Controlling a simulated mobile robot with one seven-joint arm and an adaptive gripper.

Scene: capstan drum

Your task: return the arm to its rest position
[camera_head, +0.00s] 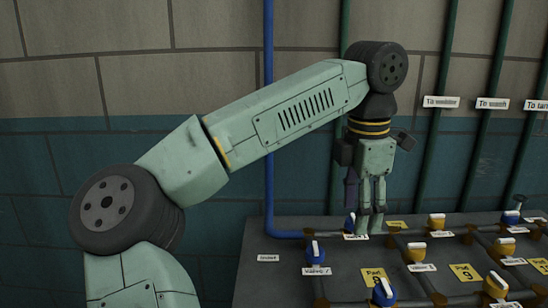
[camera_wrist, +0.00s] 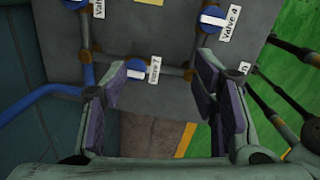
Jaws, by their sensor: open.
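My arm reaches in from the lower left in the head view, with its elbow raised and its forearm running up to the right. My gripper (camera_head: 371,226) hangs from the wrist, pointing down over the back left part of a grey valve panel (camera_head: 262,284). In the wrist view my gripper (camera_wrist: 163,88) has its two finger pads well apart, with nothing held between them. A blue-handled valve (camera_wrist: 135,70) shows beyond the fingers. In the head view the gripper's fingers partly overlap the panel's back row, and whether they touch anything there cannot be told.
The panel carries several valves with blue handles (camera_head: 314,249) or yellow handles (camera_head: 416,251), pipes between them and yellow pad labels (camera_head: 466,272). A blue pipe (camera_head: 269,150) and green pipes (camera_head: 435,150) rise along the block wall (camera_head: 120,80). Space left of the panel looks free.

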